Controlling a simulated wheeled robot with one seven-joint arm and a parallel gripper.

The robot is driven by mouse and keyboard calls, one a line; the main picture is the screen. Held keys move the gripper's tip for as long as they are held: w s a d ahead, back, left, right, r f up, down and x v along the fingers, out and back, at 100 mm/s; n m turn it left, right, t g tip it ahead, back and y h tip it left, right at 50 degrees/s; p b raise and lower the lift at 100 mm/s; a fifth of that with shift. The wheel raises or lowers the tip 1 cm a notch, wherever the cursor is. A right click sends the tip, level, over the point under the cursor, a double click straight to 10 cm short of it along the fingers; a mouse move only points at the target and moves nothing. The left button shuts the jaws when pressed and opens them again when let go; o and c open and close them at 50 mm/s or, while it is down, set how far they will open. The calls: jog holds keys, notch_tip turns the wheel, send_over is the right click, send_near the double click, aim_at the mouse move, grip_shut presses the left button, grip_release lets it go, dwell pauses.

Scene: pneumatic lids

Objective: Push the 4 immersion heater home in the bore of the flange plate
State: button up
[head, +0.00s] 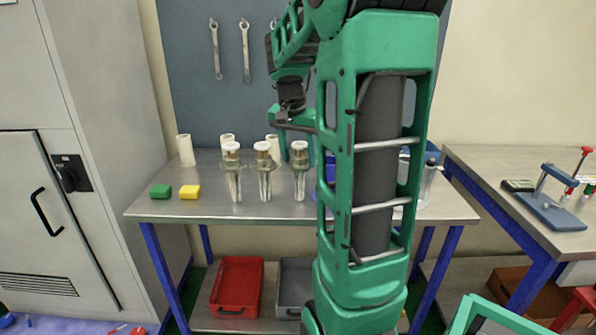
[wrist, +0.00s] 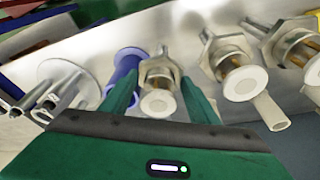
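Several immersion heaters with white caps, brass-coloured bodies and metal rods stand upright on the metal table; three show in the head view. My gripper (head: 297,156) is lowered over the rightmost visible heater (head: 299,172). In the wrist view my gripper (wrist: 160,82) has its green fingers on either side of that heater (wrist: 158,102), seemingly with small gaps; contact is hard to judge. The other two heaters (head: 264,158) (head: 232,160) stand to its left. A grey round flanged part (wrist: 88,92) lies at the wrist view's left; I cannot tell if it is the flange plate.
A blue flanged part (wrist: 128,62) stands close beside the gripped-around heater. White tubes (head: 186,150) stand behind the heaters. My arm hides much of the table's right part. The front strip is clear.

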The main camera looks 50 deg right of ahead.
jog(key=c, duration=0.5)
jog(key=shift+o, duration=0.2)
jog(key=w+d+v, duration=0.1)
jog(key=d+v, duration=0.2)
jog(key=v, duration=1.2)
jog(key=shift+d+r, duration=0.2)
jog(key=shift+r, duration=0.15)
dwell(0.9)
